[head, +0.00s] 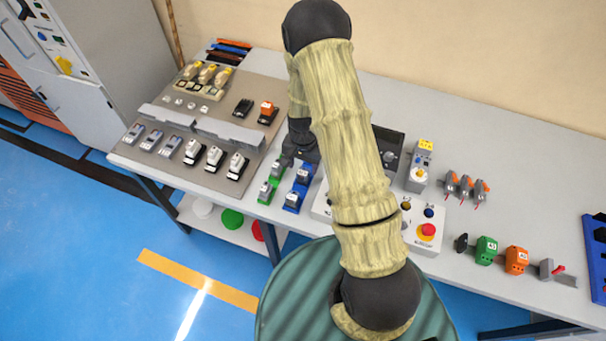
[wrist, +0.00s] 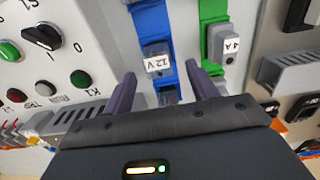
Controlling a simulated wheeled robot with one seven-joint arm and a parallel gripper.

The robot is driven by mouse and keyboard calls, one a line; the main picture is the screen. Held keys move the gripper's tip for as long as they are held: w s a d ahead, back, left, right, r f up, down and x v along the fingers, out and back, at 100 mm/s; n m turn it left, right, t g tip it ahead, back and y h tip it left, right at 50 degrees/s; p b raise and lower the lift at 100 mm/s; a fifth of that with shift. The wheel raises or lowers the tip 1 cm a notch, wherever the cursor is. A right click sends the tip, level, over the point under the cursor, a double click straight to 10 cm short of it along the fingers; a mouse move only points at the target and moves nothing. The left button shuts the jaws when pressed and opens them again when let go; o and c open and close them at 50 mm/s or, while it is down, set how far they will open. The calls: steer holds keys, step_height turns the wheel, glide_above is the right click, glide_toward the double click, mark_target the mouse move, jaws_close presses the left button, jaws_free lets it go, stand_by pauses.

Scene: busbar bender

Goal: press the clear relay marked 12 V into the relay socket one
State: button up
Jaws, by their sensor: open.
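The relay marked 12 V (wrist: 157,62), a greyish block with a white label, sits on a blue base (wrist: 153,22) in the wrist view. My gripper (wrist: 160,74) is open, with one dark finger on each side of the relay's near side; I cannot tell whether either touches it. More blue base with a dark part shows between the fingers. In the head view the blue bases (head: 291,205) carry small grey blocks, and my gripper's dark end (head: 298,145) is just behind them, partly hidden by my arm. I cannot tell which socket is number one.
A block marked 4 A (wrist: 224,44) on a green base (wrist: 212,10) stands close to the right finger. A control panel (wrist: 50,72) with knob and lamps is at left. In the head view, a red button box (head: 427,233) is right of the bases.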

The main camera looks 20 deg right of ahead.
mark_target(303, 172)
steer(key=shift+f, duration=0.2)
steer(key=shift+s+f+p, duration=0.15)
steer(key=shift+f+p, duration=0.15)
steer(key=shift+p, duration=0.05)
steer(key=shift+a+f+p, duration=0.1)
steer(key=shift+f+p, duration=0.65)
steer(key=shift+f, duration=1.4)
steer(key=c, duration=1.1)
